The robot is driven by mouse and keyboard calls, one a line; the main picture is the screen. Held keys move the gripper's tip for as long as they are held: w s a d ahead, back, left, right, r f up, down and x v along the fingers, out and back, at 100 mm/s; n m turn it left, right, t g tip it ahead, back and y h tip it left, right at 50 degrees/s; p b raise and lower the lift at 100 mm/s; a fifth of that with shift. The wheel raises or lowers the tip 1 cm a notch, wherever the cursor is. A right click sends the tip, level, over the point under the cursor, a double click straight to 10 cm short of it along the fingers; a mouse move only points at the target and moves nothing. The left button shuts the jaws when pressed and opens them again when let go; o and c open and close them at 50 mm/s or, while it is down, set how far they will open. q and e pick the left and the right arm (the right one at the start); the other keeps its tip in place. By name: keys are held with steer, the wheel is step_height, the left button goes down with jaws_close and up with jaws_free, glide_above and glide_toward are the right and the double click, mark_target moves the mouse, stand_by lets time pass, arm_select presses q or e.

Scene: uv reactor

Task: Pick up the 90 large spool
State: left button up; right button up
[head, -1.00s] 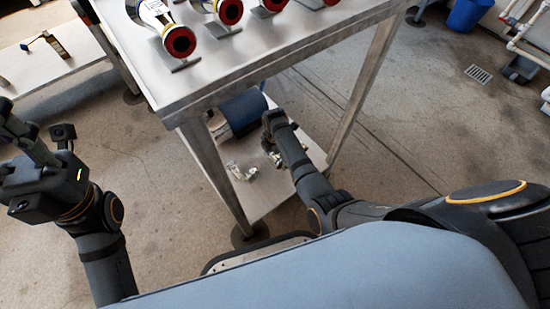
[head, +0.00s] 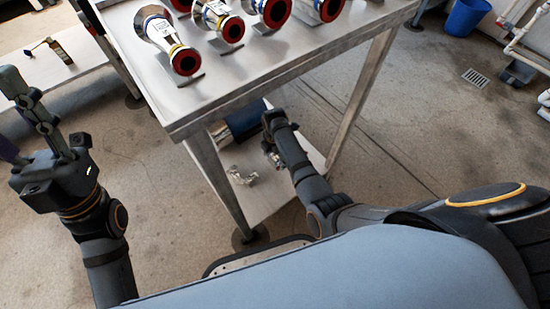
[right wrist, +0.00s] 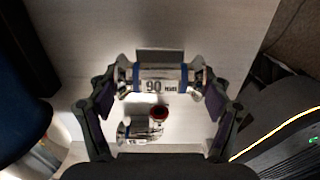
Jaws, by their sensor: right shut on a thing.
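The large spool (right wrist: 165,79) is a shiny steel cylinder marked "90", with blue bands and flared ends. In the right wrist view it lies crosswise between the fingers of my right gripper (right wrist: 160,92), one finger at each end, and the gripper is shut on it. In the head view this gripper (head: 271,150) is low over the lower shelf (head: 270,201) of the steel table; the spool is mostly hidden there by my arm. My left gripper (head: 10,112) is at the left edge, empty, its fingers spread, one partly cut off by the frame.
A smaller steel fitting (head: 243,176) with a red-rimmed port (right wrist: 159,111) lies on the lower shelf near the spool. A blue cylinder (head: 241,121) lies farther back. The tabletop (head: 200,105) overhangs the shelf and holds several red-ended fittings. A table leg (head: 222,185) stands left of my right arm.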

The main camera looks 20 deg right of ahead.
step_height(320, 180, up, 2)
steer(key=shift+p, duration=0.6)
arm_select(q)
steer(key=w+f+n+g+y+p, duration=0.1)
steer(key=w+f+n+g+y, duration=0.25)
steer(key=w+f, duration=0.35)
steer(key=w+f+n+g+y, duration=0.3)
steer(key=w+f+g+y, duration=0.2)
steer(key=f, duration=0.4)
arm_select(e)
step_height(320, 180, up, 2)
steer(key=shift+r+p, duration=0.6)
steer(key=shift+r, duration=0.3)
steer(key=shift+r+p, duration=0.35)
steer(key=shift+r, duration=0.25)
arm_select(q)
step_height(320, 180, down, 18)
steer(key=s+g, duration=0.2)
steer(key=g, duration=0.6)
steer(key=shift+a+f+g, duration=0.2)
steer(key=shift+a+g, duration=0.05)
steer(key=shift+g, duration=0.1)
steer(key=shift+s+y, duration=0.1)
steer(key=shift+y, duration=0.15)
